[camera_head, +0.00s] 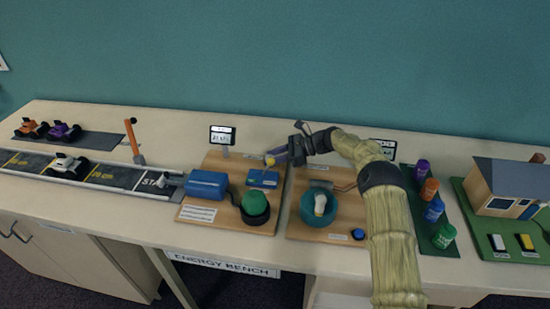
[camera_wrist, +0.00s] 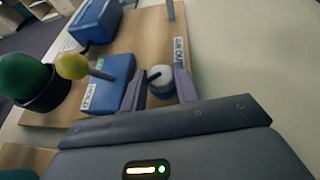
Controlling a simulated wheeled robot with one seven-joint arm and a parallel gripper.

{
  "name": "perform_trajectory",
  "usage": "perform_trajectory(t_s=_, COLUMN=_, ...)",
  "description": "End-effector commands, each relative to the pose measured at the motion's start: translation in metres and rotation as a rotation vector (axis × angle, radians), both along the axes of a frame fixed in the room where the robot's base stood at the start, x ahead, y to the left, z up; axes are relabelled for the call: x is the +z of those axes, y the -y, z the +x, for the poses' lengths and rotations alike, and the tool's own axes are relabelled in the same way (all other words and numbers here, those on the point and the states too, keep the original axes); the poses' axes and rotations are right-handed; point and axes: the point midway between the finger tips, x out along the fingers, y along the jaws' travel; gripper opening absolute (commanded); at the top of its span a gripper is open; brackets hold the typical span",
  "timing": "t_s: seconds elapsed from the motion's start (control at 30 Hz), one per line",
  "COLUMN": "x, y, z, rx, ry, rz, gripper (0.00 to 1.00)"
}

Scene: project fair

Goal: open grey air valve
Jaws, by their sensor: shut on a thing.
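The grey air valve (camera_wrist: 162,75) shows in the wrist view as a pale grey knob with a dark pointer on a round base, beside an "AIR OUT" label (camera_wrist: 180,54). My gripper (camera_wrist: 159,83) has one finger on each side of the knob and is shut on it. In the head view my gripper (camera_head: 281,156) is at the back right of the left wooden board, and it hides the valve there. A blue block (camera_wrist: 112,82) labelled "HOLD", with a yellow-balled lever (camera_wrist: 72,66), stands close to the left of my fingers.
The left wooden board (camera_head: 232,163) also carries a blue cylinder (camera_head: 207,184) and a green dome (camera_head: 254,203). A small display (camera_head: 222,135) stands behind.

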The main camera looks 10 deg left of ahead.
Motion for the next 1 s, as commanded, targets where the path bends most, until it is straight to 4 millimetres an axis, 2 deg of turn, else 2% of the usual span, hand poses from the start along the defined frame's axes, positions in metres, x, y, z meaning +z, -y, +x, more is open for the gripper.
perform_trajectory(t_s=0.27, x=0.001, y=0.0, z=0.0, rx=-0.001, ry=0.0, rz=0.002, gripper=0.07)
perform_trajectory(t_s=0.3, x=0.001, y=0.0, z=0.0, rx=-0.001, ry=0.0, rz=0.002, gripper=0.34)
perform_trajectory(t_s=0.4, x=0.001, y=0.0, z=0.0, rx=-0.001, ry=0.0, rz=0.001, gripper=0.51)
perform_trajectory(t_s=0.77, x=0.004, y=0.0, z=0.0, rx=-0.001, ry=0.001, rz=0.001, gripper=0.51)
perform_trajectory(t_s=0.87, x=0.013, y=0.0, z=0.0, rx=0.0, ry=0.002, rz=0.001, gripper=0.51)
perform_trajectory(t_s=1.0, x=0.036, y=0.0, z=0.001, rx=0.0, ry=0.004, rz=0.002, gripper=0.51)
